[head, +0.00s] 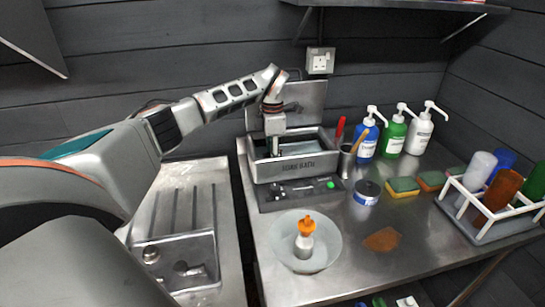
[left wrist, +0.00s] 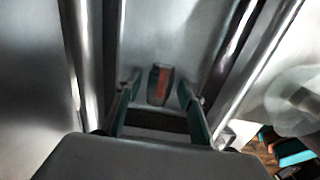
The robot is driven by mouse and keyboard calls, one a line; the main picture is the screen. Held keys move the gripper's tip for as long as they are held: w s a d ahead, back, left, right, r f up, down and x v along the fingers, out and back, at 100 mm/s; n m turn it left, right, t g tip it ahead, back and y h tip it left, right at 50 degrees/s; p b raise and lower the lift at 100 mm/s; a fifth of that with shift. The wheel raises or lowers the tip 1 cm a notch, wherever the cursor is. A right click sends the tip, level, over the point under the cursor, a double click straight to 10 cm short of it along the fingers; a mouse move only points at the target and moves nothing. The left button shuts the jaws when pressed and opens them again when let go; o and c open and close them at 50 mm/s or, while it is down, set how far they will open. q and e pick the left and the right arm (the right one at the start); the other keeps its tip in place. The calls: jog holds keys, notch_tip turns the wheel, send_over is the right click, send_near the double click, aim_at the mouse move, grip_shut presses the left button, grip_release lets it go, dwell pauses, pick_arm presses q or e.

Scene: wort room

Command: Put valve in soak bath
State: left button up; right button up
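The soak bath (head: 262,171) is a steel box with a lettered front and a raised lid, on the steel bench. My left gripper (head: 275,154) points down into its left part. In the left wrist view the fingers (left wrist: 160,95) stand apart between the bath's bright walls. A small dark piece with a red-orange stripe (left wrist: 160,84) lies between the fingertips, with a gap on each side. It may be the valve; I cannot tell. A white and grey piece with an orange top (head: 305,240) stands in a pale round dish (head: 276,240) in front of the bath. My right gripper is not in view.
Right of the bath are a tool cup (head: 346,162), a blue-labelled tin (head: 367,192), sponges (head: 403,187), pump bottles (head: 393,137) and a white rack (head: 465,222) of coloured cups. An orange-brown patch (head: 382,239) lies on the bench. A sink (head: 180,262) is left.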

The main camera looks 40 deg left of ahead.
pick_arm(q)
notch_tip(320, 180, up, 12)
jog(key=shift+r, duration=0.2)
dwell(0.5)
jog(key=shift+f, duration=0.1)
dwell(0.4)
